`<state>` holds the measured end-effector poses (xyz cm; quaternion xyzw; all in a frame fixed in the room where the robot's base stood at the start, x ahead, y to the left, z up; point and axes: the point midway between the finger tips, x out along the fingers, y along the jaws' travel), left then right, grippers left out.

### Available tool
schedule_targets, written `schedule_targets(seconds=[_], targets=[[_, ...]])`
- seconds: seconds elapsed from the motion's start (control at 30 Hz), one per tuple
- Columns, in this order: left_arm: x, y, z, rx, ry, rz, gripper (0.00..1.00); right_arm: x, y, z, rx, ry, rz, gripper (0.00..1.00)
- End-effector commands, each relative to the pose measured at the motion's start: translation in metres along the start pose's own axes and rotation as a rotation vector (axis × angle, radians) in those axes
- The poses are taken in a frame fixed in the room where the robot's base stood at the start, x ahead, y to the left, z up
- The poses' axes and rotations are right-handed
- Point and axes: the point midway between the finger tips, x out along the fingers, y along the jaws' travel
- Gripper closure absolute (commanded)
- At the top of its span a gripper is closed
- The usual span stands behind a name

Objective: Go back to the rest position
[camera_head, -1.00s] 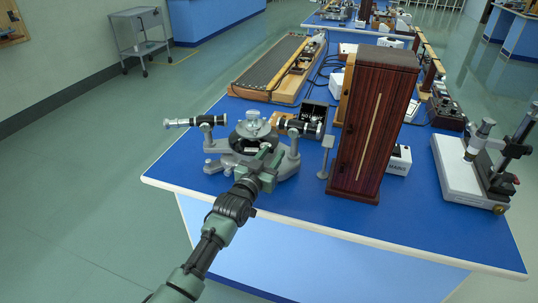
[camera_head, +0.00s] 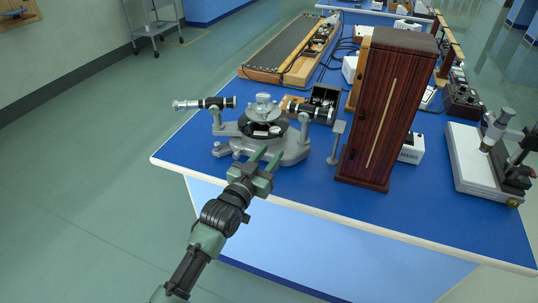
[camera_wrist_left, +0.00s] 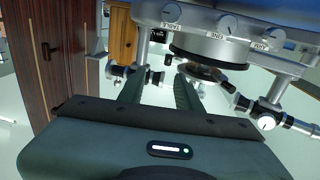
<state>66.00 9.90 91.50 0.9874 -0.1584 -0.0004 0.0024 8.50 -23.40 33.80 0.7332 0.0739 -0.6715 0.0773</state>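My left gripper (camera_head: 266,157) is at the front edge of the blue bench, just in front of the grey spectrometer (camera_head: 290,151). Its two green fingers are apart with nothing between them. In the left wrist view the fingers (camera_wrist_left: 158,88) are also spread and empty. Whether the fingertips touch the spectrometer base cannot be told. My right gripper is not in view.
A tall dark wooden cabinet (camera_head: 385,110) stands right of the spectrometer, with a small grey stand (camera_head: 337,140) between them. A microscope-like instrument (camera_head: 480,160) is at the far right. The floor left of the bench is clear up to a metal cart (camera_head: 153,22).

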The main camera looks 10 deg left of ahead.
Motion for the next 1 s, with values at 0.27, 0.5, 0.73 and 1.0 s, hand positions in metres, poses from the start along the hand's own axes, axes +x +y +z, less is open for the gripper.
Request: schedule_targets(seconds=[0.27,0.5,0.73,1.0], targets=[[0.0,-0.001,0.001,0.0,-0.001,-0.001,0.66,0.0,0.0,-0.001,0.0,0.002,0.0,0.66],[-0.016,0.003,0.019,-0.003,-0.072,-0.001,0.66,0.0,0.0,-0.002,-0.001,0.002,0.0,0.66],[-0.131,0.015,0.106,-0.021,-0.502,-0.025,0.66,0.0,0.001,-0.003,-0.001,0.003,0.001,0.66],[-0.267,0.016,0.15,-0.038,-0.908,-0.083,0.66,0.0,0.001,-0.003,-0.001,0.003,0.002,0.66]])
